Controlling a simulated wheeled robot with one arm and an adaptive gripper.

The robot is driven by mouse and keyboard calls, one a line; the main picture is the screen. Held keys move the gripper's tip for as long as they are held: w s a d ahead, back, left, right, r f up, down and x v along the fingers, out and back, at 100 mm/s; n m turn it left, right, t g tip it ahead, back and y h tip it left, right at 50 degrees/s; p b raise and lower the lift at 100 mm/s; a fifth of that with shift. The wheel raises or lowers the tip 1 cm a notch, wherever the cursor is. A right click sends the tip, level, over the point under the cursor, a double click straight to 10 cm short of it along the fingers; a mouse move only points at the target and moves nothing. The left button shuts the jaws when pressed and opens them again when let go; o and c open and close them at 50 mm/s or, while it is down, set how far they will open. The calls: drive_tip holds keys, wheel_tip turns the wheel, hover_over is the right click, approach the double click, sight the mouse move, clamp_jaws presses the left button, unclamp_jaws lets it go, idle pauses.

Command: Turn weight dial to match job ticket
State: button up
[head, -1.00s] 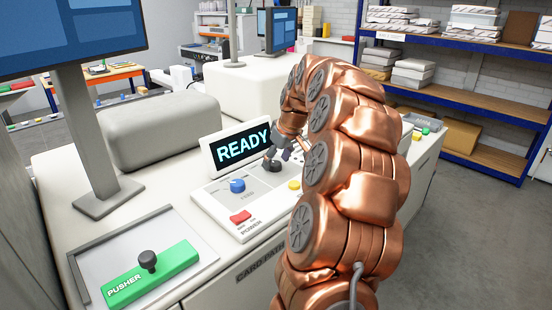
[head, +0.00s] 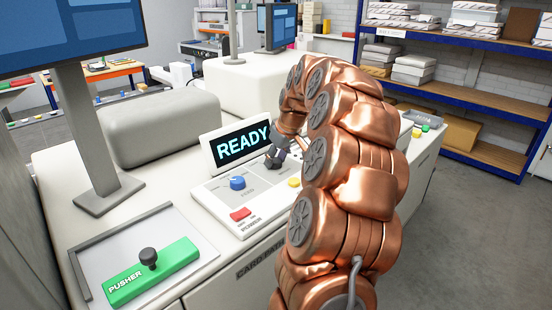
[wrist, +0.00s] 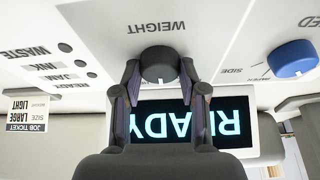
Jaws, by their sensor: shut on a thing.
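The weight dial (wrist: 159,66) is a dark round knob on the white panel, beside the upside-down word WEIGHT in the wrist view. My gripper (wrist: 161,76) is shut on it, one finger on each side. A pale mark shows on the knob's face; which setting it points to cannot be read. In the head view my gripper (head: 277,151) is over the panel and mostly covers the dial. The job ticket (wrist: 27,114) is at the left of the wrist view, upside down, reading JOB TICKET, size LARGE and LIGHT.
A blue knob (head: 237,183) and a red power switch (head: 241,214) sit left of the dial. A yellow button (head: 294,182) is at its right. The READY screen (head: 243,144) stands close behind. A green pusher (head: 150,272) lies at the front left.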

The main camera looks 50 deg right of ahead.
sight(285, 169)
drive_tip(key=shift+f+n+b, duration=0.15)
drive_tip(key=shift+n+b, duration=0.15)
drive_tip(key=shift+b, duration=0.15)
drive_tip(key=shift+n+y+b, duration=0.4)
drive_tip(key=shift+n+b, duration=0.3)
drive_tip(key=shift+b, duration=0.2)
drive_tip(key=shift+d+n+y+b, duration=0.1)
drive_tip(key=shift+n+y+b, duration=0.7)
drive_tip(key=shift+n, duration=0.8)
drive_tip(key=o, duration=1.1)
drive_tip(key=shift+r, duration=0.25)
drive_tip(key=shift+v, duration=3.4)
drive_tip(key=shift+r, duration=0.2)
